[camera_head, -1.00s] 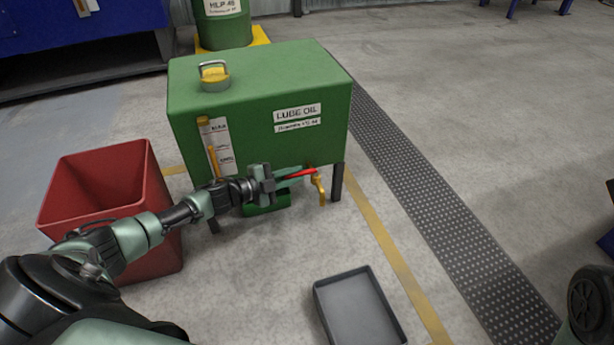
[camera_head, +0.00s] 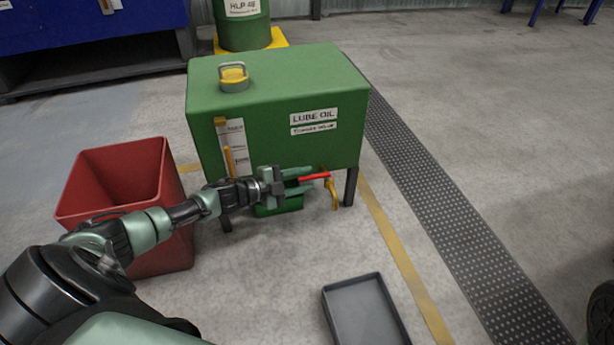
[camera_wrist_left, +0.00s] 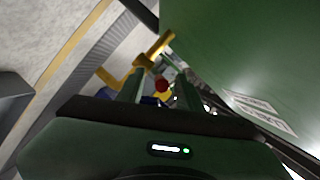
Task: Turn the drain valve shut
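The drain valve (camera_head: 333,190) is a brass-yellow tap with a red lever (camera_head: 315,177) at the lower right of the green lube oil tank (camera_head: 270,105). The lever points left, roughly level, toward my left gripper (camera_head: 307,180). That gripper is open, with its two fingers spread one above the other by the lever's end. In the left wrist view the lever's round red end (camera_wrist_left: 162,85) shows between the fingers, with the yellow tap body (camera_wrist_left: 155,47) beyond. I cannot tell whether a finger touches the lever. My right gripper is not in view.
A red bin (camera_head: 120,200) stands left of the tank, close to my left arm. A grey tray (camera_head: 365,312) lies on the floor in front. A tank leg (camera_head: 351,187) is just right of the valve.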

